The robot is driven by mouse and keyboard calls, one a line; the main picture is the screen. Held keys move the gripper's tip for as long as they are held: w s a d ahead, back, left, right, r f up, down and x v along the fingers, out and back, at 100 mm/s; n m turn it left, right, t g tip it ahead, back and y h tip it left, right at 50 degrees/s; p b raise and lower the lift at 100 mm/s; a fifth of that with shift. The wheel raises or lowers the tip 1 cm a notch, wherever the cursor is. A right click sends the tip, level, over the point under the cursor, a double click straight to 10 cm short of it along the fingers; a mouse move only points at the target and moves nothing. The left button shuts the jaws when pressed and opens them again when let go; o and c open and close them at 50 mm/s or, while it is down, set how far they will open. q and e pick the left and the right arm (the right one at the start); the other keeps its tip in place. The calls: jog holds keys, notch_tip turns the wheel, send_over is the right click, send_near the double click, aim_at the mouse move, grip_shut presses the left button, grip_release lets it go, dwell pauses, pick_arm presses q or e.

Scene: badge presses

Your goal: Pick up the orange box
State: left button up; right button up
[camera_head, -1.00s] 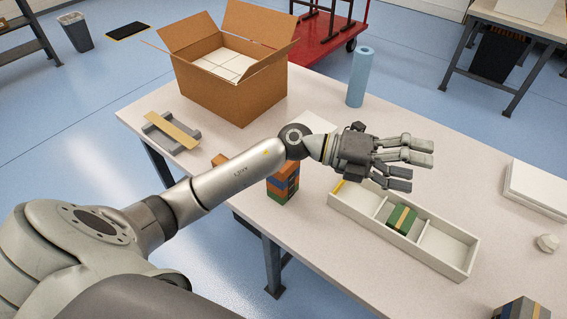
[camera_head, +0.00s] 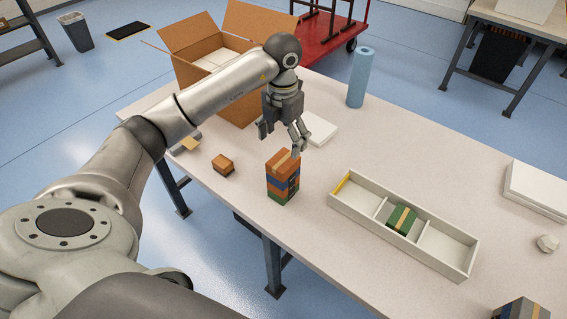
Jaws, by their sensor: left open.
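A stack of small boxes stands upright on the table, with an orange box (camera_head: 282,164) with a tan strip on top. Below it are a blue box (camera_head: 281,184), another orange-brown layer and a green box (camera_head: 281,198) at the bottom. A separate small orange-brown box (camera_head: 223,165) sits alone to the left of the stack. My left gripper (camera_head: 281,138) points down, open and empty, just behind and above the stack in the picture. Its right fingers appear close to the top orange box; I cannot tell whether they touch. My right gripper is not in view.
A white tray (camera_head: 352,212) with compartments holds a green box (camera_head: 401,219) in its middle one. A large open carton (camera_head: 238,112) stands behind my left arm. A blue roll (camera_head: 359,77) stands at the back edge. White sheets (camera_head: 319,129) lie behind the stack.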

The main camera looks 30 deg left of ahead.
aim_at(281, 162)
pick_arm(q)
notch_tip(281, 162, down, 4)
jog(key=shift+f+p, duration=0.1)
jog(key=shift+p, duration=0.3)
jog(key=f+p, duration=0.1)
jog(key=f, duration=0.1)
jog(key=f+p, duration=0.1)
jog(key=f, duration=0.1)
jog(key=shift+s+a+f, duration=0.1)
jog(key=shift+s+f, duration=0.1)
jog(key=shift+f, duration=0.4)
jog(key=c, duration=1.1)
jog(key=shift+r, duration=0.15)
